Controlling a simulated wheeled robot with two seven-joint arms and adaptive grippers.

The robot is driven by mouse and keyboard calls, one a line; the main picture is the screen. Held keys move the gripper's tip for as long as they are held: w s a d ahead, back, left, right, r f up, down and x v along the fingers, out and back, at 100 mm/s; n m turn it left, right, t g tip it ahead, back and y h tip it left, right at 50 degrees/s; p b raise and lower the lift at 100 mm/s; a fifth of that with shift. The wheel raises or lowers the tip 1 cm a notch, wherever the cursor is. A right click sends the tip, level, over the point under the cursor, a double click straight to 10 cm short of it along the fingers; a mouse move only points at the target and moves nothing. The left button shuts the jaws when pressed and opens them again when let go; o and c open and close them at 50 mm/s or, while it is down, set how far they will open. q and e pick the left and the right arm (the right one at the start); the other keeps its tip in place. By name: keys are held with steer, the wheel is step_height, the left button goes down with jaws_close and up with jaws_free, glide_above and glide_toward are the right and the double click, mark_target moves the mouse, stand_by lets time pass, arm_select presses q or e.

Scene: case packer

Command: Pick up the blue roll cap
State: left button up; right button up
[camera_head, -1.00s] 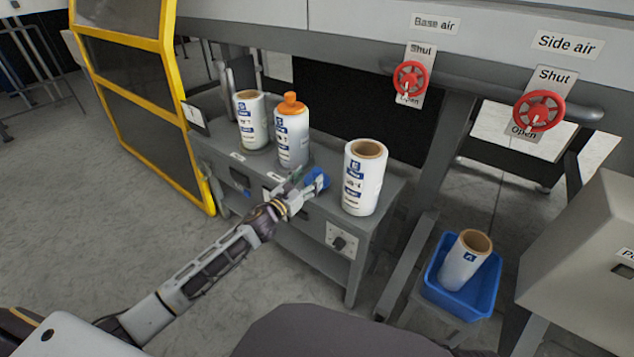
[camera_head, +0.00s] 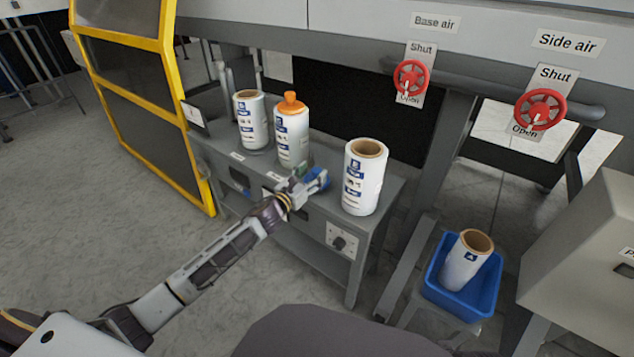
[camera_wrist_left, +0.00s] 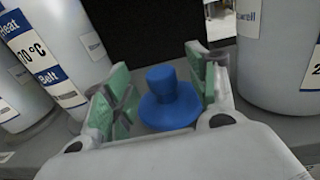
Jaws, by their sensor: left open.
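The blue roll cap (camera_head: 316,180) is on the grey bench top, between the orange-capped roll and the roll at the right. In the left wrist view the cap (camera_wrist_left: 169,99) shows a narrow knob on a wide round base, upright. My left gripper (camera_head: 308,180) is open at the cap. In the left wrist view its green-padded fingers (camera_wrist_left: 160,95) stand on either side of the cap, with gaps visible between pads and knob. In the head view the gripper hides part of the cap. My right gripper is not in view.
A white roll (camera_head: 365,178) stands close right of the cap. An orange-capped roll (camera_head: 292,135) and another white roll (camera_head: 251,120) stand to the left on the bench (camera_head: 385,190). A blue bin (camera_head: 484,300) holding a roll (camera_head: 466,262) stands lower right.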

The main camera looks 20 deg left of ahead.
mark_target(317, 169)
arm_select(q)
steer(key=shift+x, duration=0.95)
steer(key=shift+w+b, duration=0.3)
steer(key=shift+w+d, duration=0.15)
steer(key=shift+w, duration=0.3)
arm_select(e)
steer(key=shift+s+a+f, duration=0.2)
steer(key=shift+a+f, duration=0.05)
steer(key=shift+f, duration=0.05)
arm_select(q)
steer(key=shift+c, duration=0.5)
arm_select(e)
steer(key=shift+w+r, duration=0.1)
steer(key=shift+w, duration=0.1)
arm_select(q)
steer(key=c, duration=1.1)
steer(key=shift+r, duration=0.15)
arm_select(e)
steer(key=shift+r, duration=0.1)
